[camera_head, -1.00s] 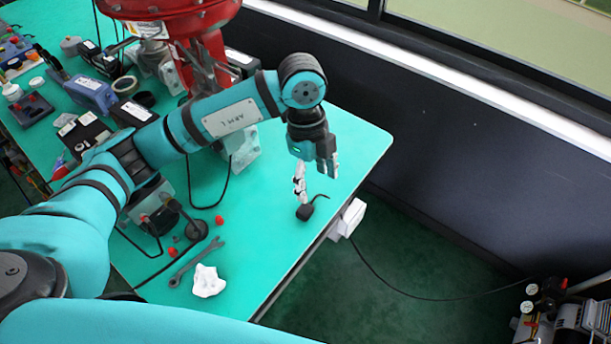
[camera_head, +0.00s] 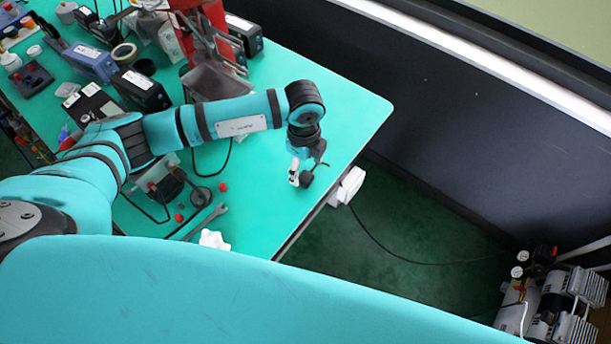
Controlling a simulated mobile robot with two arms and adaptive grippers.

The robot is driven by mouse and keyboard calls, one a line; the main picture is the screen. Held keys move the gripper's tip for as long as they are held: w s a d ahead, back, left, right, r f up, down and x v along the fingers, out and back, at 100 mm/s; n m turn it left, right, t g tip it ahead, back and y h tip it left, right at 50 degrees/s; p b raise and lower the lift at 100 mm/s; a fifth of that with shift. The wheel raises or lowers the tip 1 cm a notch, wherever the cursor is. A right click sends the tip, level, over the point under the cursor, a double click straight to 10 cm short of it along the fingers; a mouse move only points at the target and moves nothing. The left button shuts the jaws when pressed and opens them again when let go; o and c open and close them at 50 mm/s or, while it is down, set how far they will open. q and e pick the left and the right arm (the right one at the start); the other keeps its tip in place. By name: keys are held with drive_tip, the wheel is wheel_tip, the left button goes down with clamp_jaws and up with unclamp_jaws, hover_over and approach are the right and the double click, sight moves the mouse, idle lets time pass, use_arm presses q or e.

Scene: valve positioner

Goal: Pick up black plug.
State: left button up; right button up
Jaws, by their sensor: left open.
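The black plug (camera_head: 306,180) is on the teal table near its right edge, with a short dark cable curving up from it. My left gripper (camera_head: 297,176) reaches down from above, its pale fingers just left of the plug. It is open. The fingers are small and partly hidden by the wrist, and I cannot tell whether they touch the plug. My right gripper is not in view.
A wrench (camera_head: 208,219), small red caps (camera_head: 223,187) and a crumpled white cloth (camera_head: 213,240) lie to the left. The table's far right corner (camera_head: 365,112) is clear.

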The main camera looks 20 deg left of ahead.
sight(304, 175)
use_arm(q)
wheel_tip(304, 175, down, 4)
drive_tip(key=shift+a+r+p, duration=0.1)
drive_tip(key=shift+p, duration=0.45)
drive_tip(key=shift+f, duration=0.45)
drive_tip(key=shift+c, duration=1.2)
drive_tip(key=c, duration=1)
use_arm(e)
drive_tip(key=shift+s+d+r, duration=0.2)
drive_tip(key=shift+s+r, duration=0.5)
use_arm(q)
drive_tip(key=shift+r, duration=0.2)
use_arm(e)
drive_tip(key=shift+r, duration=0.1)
